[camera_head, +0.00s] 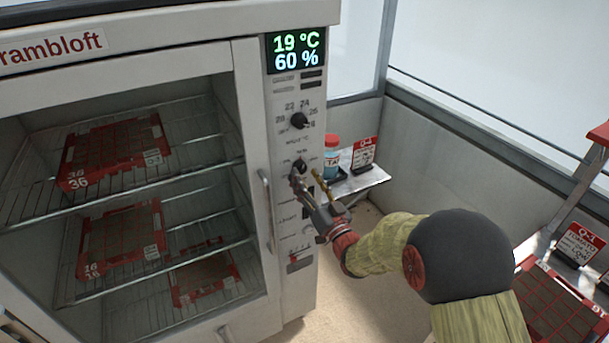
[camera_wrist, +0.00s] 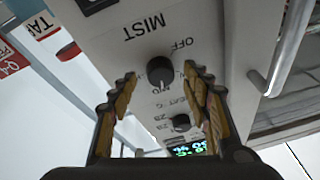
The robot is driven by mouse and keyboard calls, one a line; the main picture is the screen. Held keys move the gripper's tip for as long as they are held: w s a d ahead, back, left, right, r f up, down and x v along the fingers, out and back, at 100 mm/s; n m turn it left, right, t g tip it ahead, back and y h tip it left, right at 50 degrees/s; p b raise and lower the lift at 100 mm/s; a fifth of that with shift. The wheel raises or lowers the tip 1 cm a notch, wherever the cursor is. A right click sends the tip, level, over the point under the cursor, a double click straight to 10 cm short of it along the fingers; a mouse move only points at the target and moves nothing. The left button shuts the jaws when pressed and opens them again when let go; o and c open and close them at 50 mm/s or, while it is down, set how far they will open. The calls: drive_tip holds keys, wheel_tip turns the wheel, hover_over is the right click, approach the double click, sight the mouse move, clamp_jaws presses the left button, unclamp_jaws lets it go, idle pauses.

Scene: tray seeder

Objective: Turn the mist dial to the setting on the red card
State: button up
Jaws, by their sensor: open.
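The mist dial (camera_wrist: 160,70) is a round black knob on the cabinet's pale control panel, under the upside-down word MIST in the wrist view. OFF is printed beside it, and another label is partly hidden below it. Its exact setting is hard to tell. In the head view the dial (camera_head: 299,166) is partly behind my fingers. My gripper (camera_head: 306,178) is open in front of it, with one finger on each side in the wrist view (camera_wrist: 160,82); contact is not clear. Red-topped cards stand on the small shelf (camera_head: 363,153) and at right (camera_head: 577,245); their small writing is unreadable.
A temperature dial (camera_head: 299,120) sits above the mist dial, under a display (camera_head: 295,52) reading 19 °C and 60 %. A vertical door handle (camera_head: 267,210) is left of the panel. A red-lidded jar (camera_head: 332,158) stands on the shelf to the right.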

drive_tip(key=v, duration=1)
drive_tip(key=shift+s+d+f, duration=0.1)
drive_tip(key=shift+s, duration=0.05)
